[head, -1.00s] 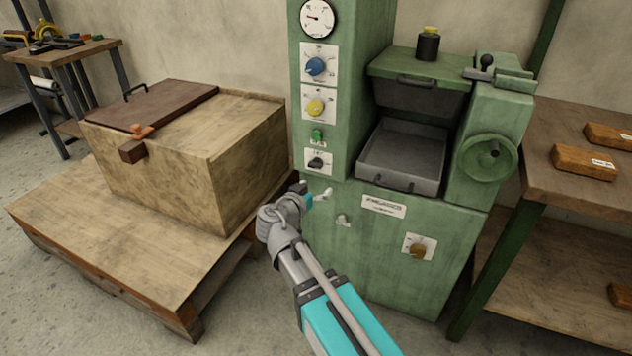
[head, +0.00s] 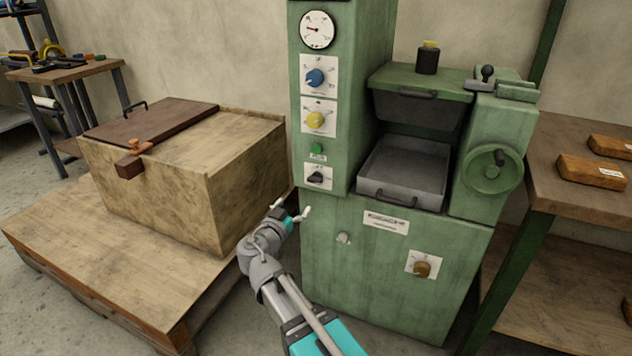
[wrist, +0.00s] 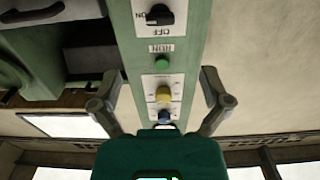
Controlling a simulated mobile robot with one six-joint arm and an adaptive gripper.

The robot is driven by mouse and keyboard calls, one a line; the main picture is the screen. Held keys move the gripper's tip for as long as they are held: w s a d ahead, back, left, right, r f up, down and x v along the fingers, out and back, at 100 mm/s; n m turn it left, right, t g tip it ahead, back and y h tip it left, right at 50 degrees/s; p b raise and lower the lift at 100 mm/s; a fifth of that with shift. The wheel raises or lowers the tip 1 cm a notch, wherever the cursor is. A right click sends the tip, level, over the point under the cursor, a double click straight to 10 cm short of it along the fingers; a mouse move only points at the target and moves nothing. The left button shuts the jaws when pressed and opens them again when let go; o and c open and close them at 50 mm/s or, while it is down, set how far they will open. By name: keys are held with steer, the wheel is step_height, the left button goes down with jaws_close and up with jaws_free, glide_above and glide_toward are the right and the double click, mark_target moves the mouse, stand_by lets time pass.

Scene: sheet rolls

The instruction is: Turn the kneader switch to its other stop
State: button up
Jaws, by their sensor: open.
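The black rotary switch (head: 317,177) sits on a white plate low on the green machine's column, under the green button. In the wrist view the switch (wrist: 160,15) is near the top edge, upside down, with ON and OFF marks. Its grip lies roughly crosswise there; which mark it points to is hard to tell. My gripper (head: 292,208) is open and empty, below and slightly left of the switch, apart from it. In the wrist view my gripper's (wrist: 164,75) fingers are spread either side of the column.
Above the switch are the green button (head: 317,149), yellow knob (head: 315,119) and blue knob (head: 315,77). A brown knob (head: 422,269) is on the lower front. A wooden chest (head: 160,190) stands close left of my gripper. A metal tray (head: 405,170) is at right.

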mark_target(314, 182)
steer(key=x, duration=1.3)
steer(key=shift+w, duration=0.2)
steer(key=shift+c, duration=0.2)
steer(key=c, duration=1.1)
steer(key=shift+d, duration=0.3)
steer(key=shift+a, duration=0.15)
